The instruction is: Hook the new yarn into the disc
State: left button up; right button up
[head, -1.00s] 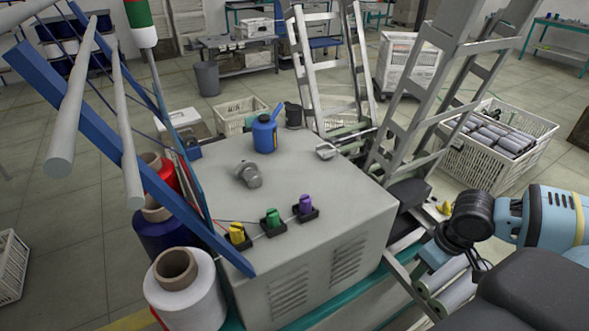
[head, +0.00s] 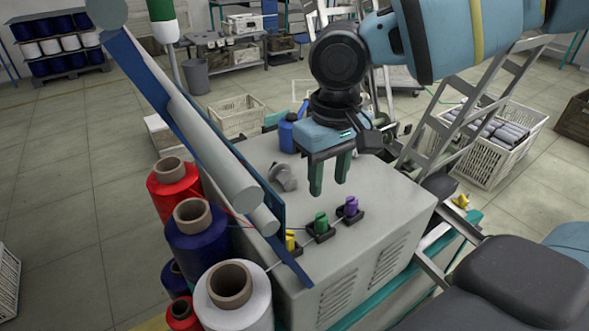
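My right gripper (head: 329,187) hangs above the grey machine box (head: 395,215), its two green fingers pointing down and apart with nothing visible between them. Behind and left of the fingers, a grey metal rounded part (head: 284,178) sits on the box top; I cannot tell whether it is the disc. A yellow clip (head: 290,239), a green clip (head: 321,222) and a purple clip (head: 351,206) stand in black holders along the front edge. A thin pale yarn (head: 335,222) shows between the clips; its ends are hard to make out. My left gripper is not in view.
Red (head: 173,190), blue (head: 194,236) and white (head: 235,312) yarn spools stand left of the box. A blue slanted bar and grey rollers (head: 215,150) rise beside them. A blue bottle (head: 288,135) stands at the back. Ladder-like frames and a crate (head: 505,155) are at right.

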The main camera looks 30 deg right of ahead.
aim_at(322, 217)
jog(key=shift+a+r, duration=0.15)
jog(key=shift+a, duration=0.25)
jog(key=shift+f, duration=0.55)
notch_tip(322, 217, down, 6)
jog(key=b, duration=0.3)
jog(key=shift+r, duration=0.25)
jog(key=shift+f+b, duration=0.35)
jog(key=shift+f, duration=0.6)
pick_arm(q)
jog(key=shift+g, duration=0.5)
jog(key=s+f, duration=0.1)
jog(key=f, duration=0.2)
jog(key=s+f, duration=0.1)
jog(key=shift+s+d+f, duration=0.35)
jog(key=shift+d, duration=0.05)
pick_arm(e)
jog(key=shift+f, duration=0.25)
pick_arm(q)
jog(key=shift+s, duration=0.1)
pick_arm(e)
jog(key=shift+c, duration=0.2)
